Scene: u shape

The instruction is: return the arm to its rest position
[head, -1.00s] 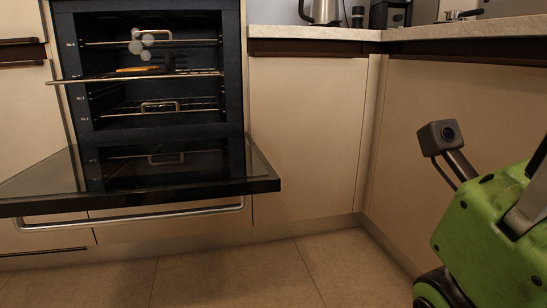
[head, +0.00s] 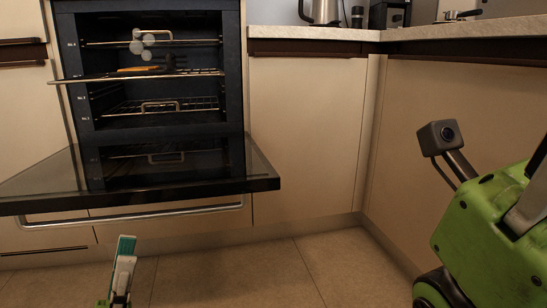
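My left gripper (head: 122,268) shows at the bottom left of the head view. Its white and teal fingers point up in front of the cabinet base and floor, below the open oven door. The fingers overlap from this angle, so I cannot tell whether it is open or shut. Nothing is visibly held in it. The rest of the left arm is mostly below the picture. My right gripper is not in view.
The oven (head: 160,117) stands open. Its dark door (head: 140,192) is folded down and juts out above the gripper. A rack (head: 135,79) is pulled out, with an orange item (head: 138,69) on it. Floor (head: 270,275) is clear between the gripper and my green base.

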